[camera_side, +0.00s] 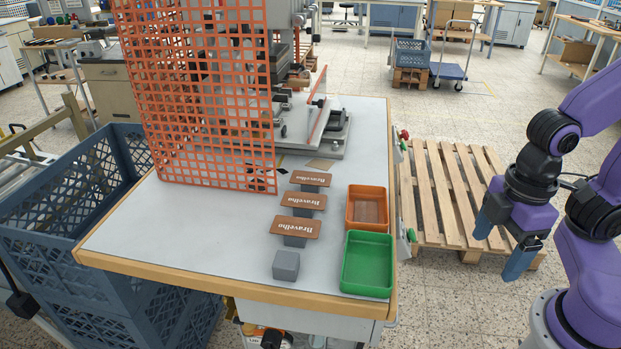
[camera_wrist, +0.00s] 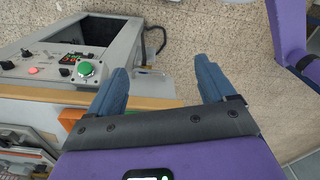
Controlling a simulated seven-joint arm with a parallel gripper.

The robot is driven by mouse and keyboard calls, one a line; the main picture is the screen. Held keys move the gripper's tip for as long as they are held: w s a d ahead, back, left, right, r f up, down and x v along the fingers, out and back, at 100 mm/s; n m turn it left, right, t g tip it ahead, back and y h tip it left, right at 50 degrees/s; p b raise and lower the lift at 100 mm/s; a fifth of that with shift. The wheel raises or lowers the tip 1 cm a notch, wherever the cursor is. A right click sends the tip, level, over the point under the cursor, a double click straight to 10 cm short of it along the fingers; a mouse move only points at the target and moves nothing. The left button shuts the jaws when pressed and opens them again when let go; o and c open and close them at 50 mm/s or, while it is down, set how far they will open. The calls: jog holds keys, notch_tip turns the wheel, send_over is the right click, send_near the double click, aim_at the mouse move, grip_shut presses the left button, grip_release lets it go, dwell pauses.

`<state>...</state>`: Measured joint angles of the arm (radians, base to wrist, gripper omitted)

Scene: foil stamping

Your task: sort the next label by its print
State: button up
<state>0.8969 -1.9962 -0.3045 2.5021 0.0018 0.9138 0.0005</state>
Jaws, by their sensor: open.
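Three brown labels with white "Bravelho" lettering rest on small grey blocks in a row on the table: a near label (camera_side: 296,226), a middle label (camera_side: 304,201) and a far label (camera_side: 310,179). A bare grey block (camera_side: 286,265) stands in front of them. An orange tray (camera_side: 367,190) and a green tray (camera_side: 347,262) sit to their right, and both look empty. My gripper (camera_side: 502,250) is open and empty, off the table to the right, with blue fingers pointing down. In the wrist view my gripper (camera_wrist: 168,88) shows its two fingers apart with floor between them.
An orange mesh guard (camera_side: 200,90) stands upright at the table's left. The stamping press (camera_side: 320,130) is at the back. A control panel (camera_wrist: 60,55) with a green button shows in the wrist view. A wooden pallet (camera_side: 440,190) lies on the floor.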

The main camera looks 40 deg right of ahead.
notch_tip(320, 180, up, 14)
jog(key=m, duration=0.4)
send_over(311, 178)
notch_tip(311, 178, down, 17)
jog(key=shift+r, duration=0.2)
jog(key=c, duration=1.1)
